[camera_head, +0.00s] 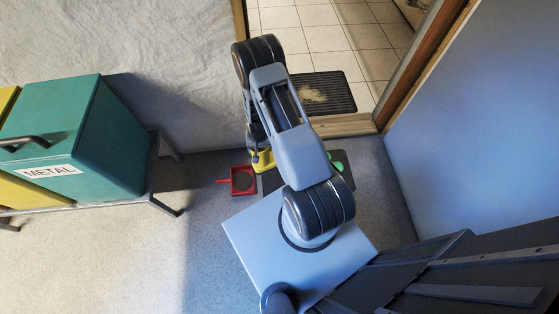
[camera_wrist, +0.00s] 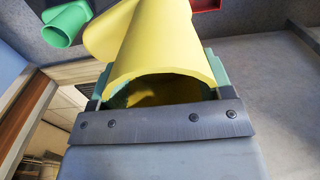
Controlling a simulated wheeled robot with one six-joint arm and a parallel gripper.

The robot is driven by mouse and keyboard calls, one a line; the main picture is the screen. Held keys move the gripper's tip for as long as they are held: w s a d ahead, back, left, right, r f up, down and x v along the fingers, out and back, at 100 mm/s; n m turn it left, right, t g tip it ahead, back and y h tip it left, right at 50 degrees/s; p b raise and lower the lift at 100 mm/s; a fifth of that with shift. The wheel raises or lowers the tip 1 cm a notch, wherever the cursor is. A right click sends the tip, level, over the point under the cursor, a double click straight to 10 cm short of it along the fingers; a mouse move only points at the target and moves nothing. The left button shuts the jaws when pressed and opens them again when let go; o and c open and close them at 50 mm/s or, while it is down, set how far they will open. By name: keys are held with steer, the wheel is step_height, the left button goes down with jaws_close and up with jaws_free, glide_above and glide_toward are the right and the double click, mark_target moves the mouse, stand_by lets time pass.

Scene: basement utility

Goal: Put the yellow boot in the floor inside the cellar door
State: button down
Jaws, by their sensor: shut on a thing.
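The yellow boot (camera_wrist: 160,45) fills the middle of the wrist view, its open top facing the camera. My gripper (camera_wrist: 158,78) is shut on it, with a green-padded finger on each side of the boot's shaft. In the head view, only a small part of the yellow boot (camera_head: 263,161) shows below my arm, near the dark mat and the red tray. My arm hides most of my gripper there. I cannot tell whether the boot touches the floor. The doorway's wooden sill (camera_head: 346,125) lies beyond, with a pale tiled floor (camera_head: 320,42) inside.
A dark mat (camera_head: 271,181) lies under my arm, with a green item (camera_head: 338,156) at its right. A red tray (camera_head: 243,181) is just left. A dark doormat (camera_head: 335,88) with a sandy patch lies inside the doorway. A teal METAL bin (camera_head: 100,140) stands left; a blue panel (camera_head: 480,130) stands right.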

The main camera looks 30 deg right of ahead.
steer(key=w+d+f+m+b, duration=0.1)
steer(key=d+f+m+b, duration=0.3)
steer(key=f+b, duration=0.5)
steer(key=w+d+f+m+b, duration=0.1)
steer(key=d+f+m+b, duration=0.3)
steer(key=d+f+b, duration=0.3)
step_height(320, 180, down, 6)
steer(key=b, duration=0.3)
steer(key=shift+w+d+r, duration=0.15)
steer(key=shift+w+d, duration=0.05)
steer(key=shift+w, duration=0.2)
step_height(320, 180, down, 6)
steer(key=b, duration=0.4)
steer(key=shift+f, duration=0.2)
steer(key=shift+f+b, duration=0.5)
steer(key=shift+b, duration=0.1)
jaws_free()
